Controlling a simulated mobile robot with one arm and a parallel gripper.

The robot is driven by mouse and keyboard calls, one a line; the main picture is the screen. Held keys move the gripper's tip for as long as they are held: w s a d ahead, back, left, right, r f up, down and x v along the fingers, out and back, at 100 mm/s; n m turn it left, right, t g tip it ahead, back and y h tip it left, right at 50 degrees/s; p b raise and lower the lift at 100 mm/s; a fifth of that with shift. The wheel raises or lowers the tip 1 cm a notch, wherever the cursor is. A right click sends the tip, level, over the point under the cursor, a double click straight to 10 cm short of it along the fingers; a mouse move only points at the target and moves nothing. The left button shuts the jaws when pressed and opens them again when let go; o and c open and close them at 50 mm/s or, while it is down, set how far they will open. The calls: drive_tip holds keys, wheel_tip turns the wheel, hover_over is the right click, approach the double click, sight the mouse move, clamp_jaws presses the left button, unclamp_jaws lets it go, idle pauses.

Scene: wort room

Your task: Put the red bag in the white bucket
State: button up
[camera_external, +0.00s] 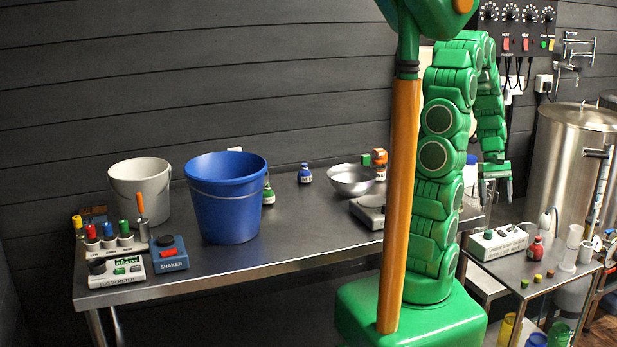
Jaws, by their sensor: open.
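The white bucket (139,190) stands upright at the back left of the steel table. I cannot make out a red bag in this view; it may be hidden behind my arm or the buckets. My gripper (496,188) hangs fingers down at the right, beyond the table's right end and far from the white bucket. Its fingers are apart, and I see nothing between them.
A blue bucket (226,198) stands right of the white one. A steel bowl (350,180), small bottles and a scale (369,211) are farther right. A sugar meter (116,270) and shaker (168,254) sit at the front left. A side table (520,275) and steel tank (570,165) stand right.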

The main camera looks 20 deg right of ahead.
approach(532, 237)
drive_tip(key=shift+m+y, duration=0.4)
drive_tip(key=f, duration=0.5)
drive_tip(key=shift+s+f, duration=0.15)
drive_tip(key=shift+s, duration=0.1)
drive_tip(key=shift+s+f, duration=0.3)
drive_tip(key=shift+f, duration=0.15)
drive_tip(key=shift+x, duration=3.45)
drive_tip(key=shift+d, duration=0.15)
drive_tip(key=c, duration=1.1)
drive_tip(key=shift+w+r, duration=0.1)
drive_tip(key=shift+r, duration=0.4)
drive_tip(key=shift+c, duration=0.2)
wheel_tip(532, 237, up, 2)
drive_tip(key=shift+r, duration=0.1)
drive_tip(key=s+a+r, duration=0.2)
drive_tip(key=a+r, duration=0.7)
drive_tip(key=a, duration=0.4)
drive_tip(key=shift+s+a+r, duration=0.35)
